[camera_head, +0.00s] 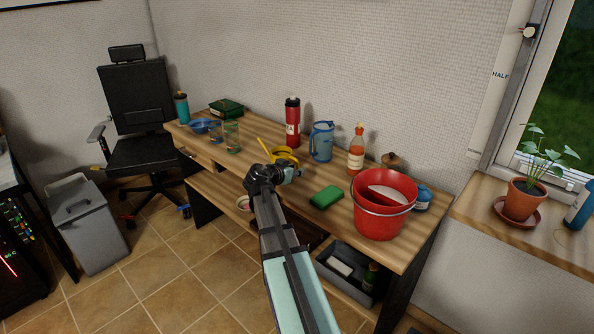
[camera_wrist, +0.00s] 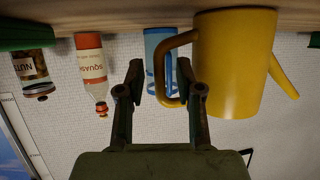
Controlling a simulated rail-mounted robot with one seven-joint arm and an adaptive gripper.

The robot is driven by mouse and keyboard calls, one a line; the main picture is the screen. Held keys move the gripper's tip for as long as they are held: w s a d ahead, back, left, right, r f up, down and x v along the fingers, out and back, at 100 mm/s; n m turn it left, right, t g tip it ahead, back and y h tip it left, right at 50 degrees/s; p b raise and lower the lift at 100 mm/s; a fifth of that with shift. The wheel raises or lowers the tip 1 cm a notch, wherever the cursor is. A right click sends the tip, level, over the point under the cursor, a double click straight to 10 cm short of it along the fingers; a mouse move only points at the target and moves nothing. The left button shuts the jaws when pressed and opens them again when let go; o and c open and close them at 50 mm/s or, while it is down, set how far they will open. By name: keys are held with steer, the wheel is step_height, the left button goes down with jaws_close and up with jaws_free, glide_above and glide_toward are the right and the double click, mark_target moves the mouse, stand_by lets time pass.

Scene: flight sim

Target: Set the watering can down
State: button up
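The yellow watering can (camera_head: 285,153) stands on the wooden table, partly hidden behind my gripper in the head view. In the upside-down wrist view, the can (camera_wrist: 232,65) is upright with its base at the tabletop, its spout points away to the right, and its handle (camera_wrist: 176,38) faces my gripper. My gripper (camera_wrist: 162,80) is open, its two fingers apart. In the head view my gripper (camera_head: 284,174) is low over the table.
A blue pitcher (camera_head: 321,142), a red bottle (camera_head: 292,125) and a squash bottle (camera_head: 356,150) stand behind the can. A green sponge (camera_head: 326,197) and red bucket (camera_head: 380,212) are to the right.

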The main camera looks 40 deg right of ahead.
steer(key=v, duration=1)
steer(key=s+a+f+n+g+y, duration=0.1)
steer(key=s+a+f+n+y, duration=0.15)
steer(key=a+f, duration=0.65)
steer(key=s+a+f+n+g+y, duration=0.1)
steer(key=s+a+f+n+y, duration=0.2)
steer(key=f, duration=1.1)
steer(key=s+a+f+n+g+y, duration=0.15)
steer(key=s+a+f, duration=0.35)
steer(key=f, duration=0.7)
steer(key=s+a+f+n+g+y, duration=0.2)
steer(key=s+a+f, duration=0.4)
steer(key=s, duration=0.4)
steer(key=s+a+f+n+g+y, duration=0.2)
steer(key=s+a+f, duration=0.4)
steer(key=s, duration=0.5)
steer(key=s+a+f+n+g+y, duration=0.2)
steer(key=s+a+f, duration=0.5)
steer(key=s, duration=0.4)
steer(key=shift+n+g+b, duration=0.3)
steer(key=shift+n+g, duration=0.35)
steer(key=shift+n, duration=0.15)
steer(key=shift+s, duration=0.1)
